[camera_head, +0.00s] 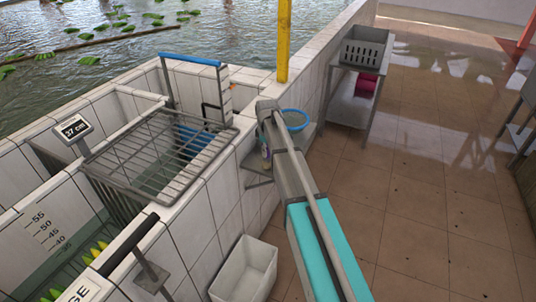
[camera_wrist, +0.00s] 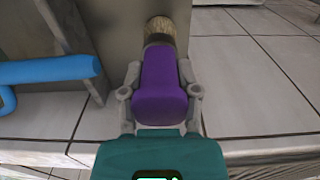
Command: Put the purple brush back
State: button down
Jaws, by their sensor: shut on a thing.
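The purple brush (camera_wrist: 160,92) is in the wrist view, with its handle between the two fingers of my gripper (camera_wrist: 159,80). The gripper is shut on the handle. The brush's tan bristle end (camera_wrist: 160,33) points away from my gripper, close to a grey upright surface (camera_wrist: 115,30); I cannot tell whether it touches.
A blue bar (camera_wrist: 45,69) lies left of my gripper. Pale tiles (camera_wrist: 260,90) are on the right. In the head view, a metal rack (camera_head: 150,150) spans a tank. A blue basin (camera_head: 296,120) and small shelf (camera_head: 258,181) are beside the wall. A white bin (camera_head: 245,270) stands below.

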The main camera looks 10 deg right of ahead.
jog(key=shift+f, duration=0.25)
jog(key=shift+c, duration=1.7)
grip_release()
jog(key=shift+r, duration=0.25)
notch_tip(320, 180, up, 12)
jog(key=p, duration=1.2)
jog(key=s+m, duration=1)
jog(key=s, duration=1.9)
jog(key=shift+d+m, duration=0.3)
jog(key=shift+m, duration=0.1)
